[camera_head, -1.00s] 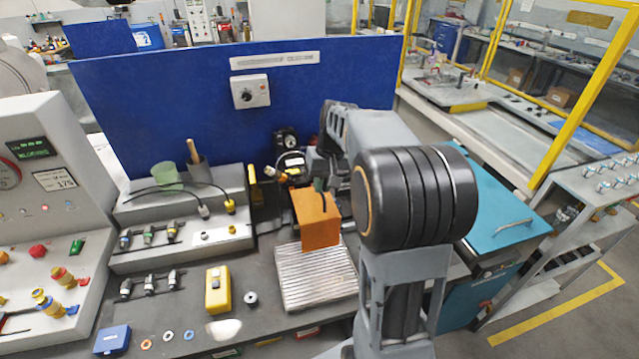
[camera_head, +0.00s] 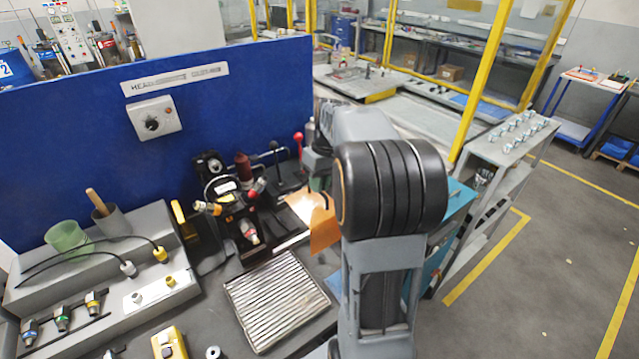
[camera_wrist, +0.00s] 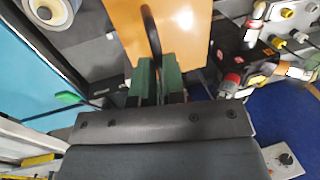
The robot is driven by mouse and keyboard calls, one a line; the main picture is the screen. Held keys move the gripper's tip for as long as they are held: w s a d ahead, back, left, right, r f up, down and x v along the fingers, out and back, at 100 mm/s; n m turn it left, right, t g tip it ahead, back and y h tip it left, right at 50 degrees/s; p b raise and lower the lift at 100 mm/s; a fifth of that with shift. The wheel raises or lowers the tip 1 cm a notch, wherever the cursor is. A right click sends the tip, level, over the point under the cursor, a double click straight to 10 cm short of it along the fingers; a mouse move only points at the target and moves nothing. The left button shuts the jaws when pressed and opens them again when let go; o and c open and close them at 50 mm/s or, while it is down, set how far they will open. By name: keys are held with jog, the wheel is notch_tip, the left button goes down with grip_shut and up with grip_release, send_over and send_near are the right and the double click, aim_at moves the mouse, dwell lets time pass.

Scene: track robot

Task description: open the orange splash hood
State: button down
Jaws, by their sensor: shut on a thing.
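The orange splash hood (camera_head: 323,230) stands swung out to the right of the machine in the head view, partly hidden by my arm. In the wrist view its orange panel (camera_wrist: 185,45) fills the top middle, with a dark upright handle (camera_wrist: 151,32) in front of it. My gripper (camera_wrist: 158,78), with green fingers, is shut on this handle. In the head view my gripper is mostly hidden behind my own arm. The space behind the ribbed metal plate (camera_head: 275,303) is uncovered and shows black fittings and a red-and-white connector (camera_head: 249,232).
A blue panel (camera_head: 80,150) with a dial box stands behind the bench. A grey stepped rack (camera_head: 110,275) with cables and cups is at the left. A teal cabinet (camera_head: 462,200) is right of my arm, with open floor (camera_head: 540,290) beyond.

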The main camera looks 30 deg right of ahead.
jog(key=c, duration=1.2)
grip_release()
notch_tip(320, 180, up, 14)
jog(key=d, duration=0.2)
jog(key=shift+d+f, duration=0.25)
jog(key=shift+d, duration=0.1)
